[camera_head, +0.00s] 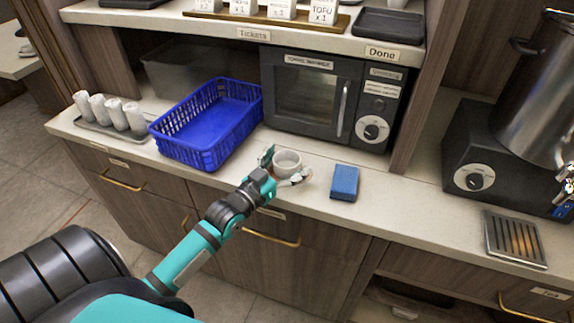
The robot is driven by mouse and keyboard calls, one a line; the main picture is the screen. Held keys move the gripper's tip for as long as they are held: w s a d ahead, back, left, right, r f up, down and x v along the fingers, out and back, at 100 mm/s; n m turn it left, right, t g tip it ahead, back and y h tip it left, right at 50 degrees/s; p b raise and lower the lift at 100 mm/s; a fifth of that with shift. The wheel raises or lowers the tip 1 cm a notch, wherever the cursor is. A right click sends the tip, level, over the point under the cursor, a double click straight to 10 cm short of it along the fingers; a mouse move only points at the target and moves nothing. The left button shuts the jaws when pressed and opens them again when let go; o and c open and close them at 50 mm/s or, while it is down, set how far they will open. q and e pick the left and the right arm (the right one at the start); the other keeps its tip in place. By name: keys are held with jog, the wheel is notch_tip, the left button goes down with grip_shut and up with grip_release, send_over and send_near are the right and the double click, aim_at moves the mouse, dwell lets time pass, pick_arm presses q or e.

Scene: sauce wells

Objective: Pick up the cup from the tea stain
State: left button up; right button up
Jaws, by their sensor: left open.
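A small white cup (288,160) stands upright on the pale counter, in front of the black microwave. My left gripper (279,169) is open at the cup, with one finger at its left side and the other at its front right. The fingers partly cover the cup's lower front. I cannot tell whether they touch it. I cannot make out the tea stain clearly; the cup and gripper cover the counter there. My right gripper is not in view.
A blue sponge (344,183) lies just right of the cup. A blue basket (207,155) stands to the left, and the microwave (312,98) stands behind. A metal pot (535,100) and a drip grate (514,238) are at right.

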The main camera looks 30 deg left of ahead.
pick_arm(q)
jog(key=c, duration=1.3)
